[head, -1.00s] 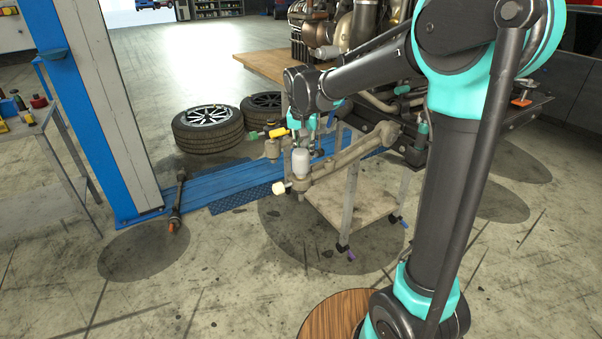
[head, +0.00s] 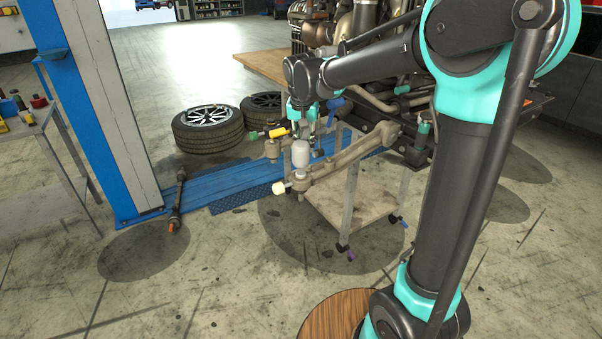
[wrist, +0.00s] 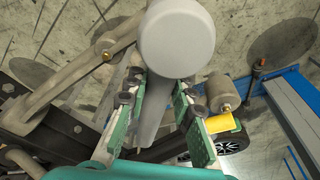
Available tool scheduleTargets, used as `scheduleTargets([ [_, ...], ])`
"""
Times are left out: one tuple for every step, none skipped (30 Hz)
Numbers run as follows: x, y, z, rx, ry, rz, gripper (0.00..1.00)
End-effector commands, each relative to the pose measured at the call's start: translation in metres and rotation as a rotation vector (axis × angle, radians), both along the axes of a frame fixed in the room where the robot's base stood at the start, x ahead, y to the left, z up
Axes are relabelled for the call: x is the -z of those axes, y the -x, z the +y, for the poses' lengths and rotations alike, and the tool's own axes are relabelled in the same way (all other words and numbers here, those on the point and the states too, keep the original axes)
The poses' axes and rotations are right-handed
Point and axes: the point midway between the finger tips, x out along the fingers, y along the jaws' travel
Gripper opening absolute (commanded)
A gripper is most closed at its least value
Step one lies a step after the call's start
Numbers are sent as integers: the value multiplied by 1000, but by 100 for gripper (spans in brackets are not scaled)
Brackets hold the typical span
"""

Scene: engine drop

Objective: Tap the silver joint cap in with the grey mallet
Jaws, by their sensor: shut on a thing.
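The grey mallet shows its round light grey head (wrist: 177,40) large at the top of the wrist view. Its grey handle runs down between my green-padded fingers. My gripper (wrist: 157,103) is shut on that handle. In the head view the mallet head (head: 300,153) stands upright just above the end of a rusty grey suspension arm (head: 345,160). I cannot tell whether it touches the joint there. The suspension arm (wrist: 75,75) also shows at left in the wrist view.
A grey cylinder (wrist: 222,90) and a yellow part (wrist: 225,123) sit close right of the mallet. A wheeled cart (head: 350,208) stands below; a blue lift post (head: 75,90) stands left. Front floor is clear.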

Motion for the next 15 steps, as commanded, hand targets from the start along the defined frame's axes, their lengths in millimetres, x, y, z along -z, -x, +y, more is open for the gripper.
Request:
scheduleTargets([
  [-5,0,0,0,0,0,0],
  [-8,0,0,0,0,0,0],
  [-11,0,0,0,0,0,0],
  [-14,0,0,0,0,0,0],
  [-17,0,0,0,0,0,0],
  [-20,0,0,0,0,0,0],
  [-23,0,0,0,0,0,0],
  [-25,0,0,0,0,0,0],
  [-29,0,0,0,0,0,0],
  [-32,0,0,0,0,0,0],
  [-34,0,0,0,0,0,0],
  [-36,0,0,0,0,0,0],
  [-38,0,0,0,0,0,0],
  [-39,0,0,0,0,0,0],
  [-41,0,0,0,0,0,0],
])
